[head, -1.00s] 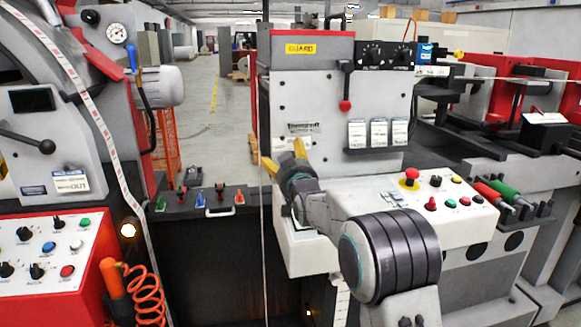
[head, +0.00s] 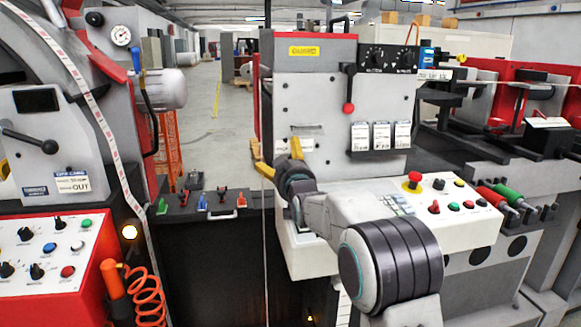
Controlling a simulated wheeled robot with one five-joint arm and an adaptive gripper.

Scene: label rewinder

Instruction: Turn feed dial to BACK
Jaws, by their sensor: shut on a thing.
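My gripper (head: 280,160), with yellow fingertips, is in front of the left part of the grey machine front (head: 310,100), above the white control box. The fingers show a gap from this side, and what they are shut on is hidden. I cannot pick out the feed dial for sure. Two black dials (head: 389,58) sit on the upper black strip, and several black knobs (head: 25,234) sit on the left panel. Their lettering is too small to read. My gripper is clear of all of these in the picture.
The white control box (head: 470,224) carries a red mushroom button (head: 414,178) and smaller buttons beside my arm. A lever with a red knob (head: 348,107) juts from the machine front. A thin pale vertical strip (head: 265,260) hangs below my gripper. An aisle (head: 232,110) lies behind.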

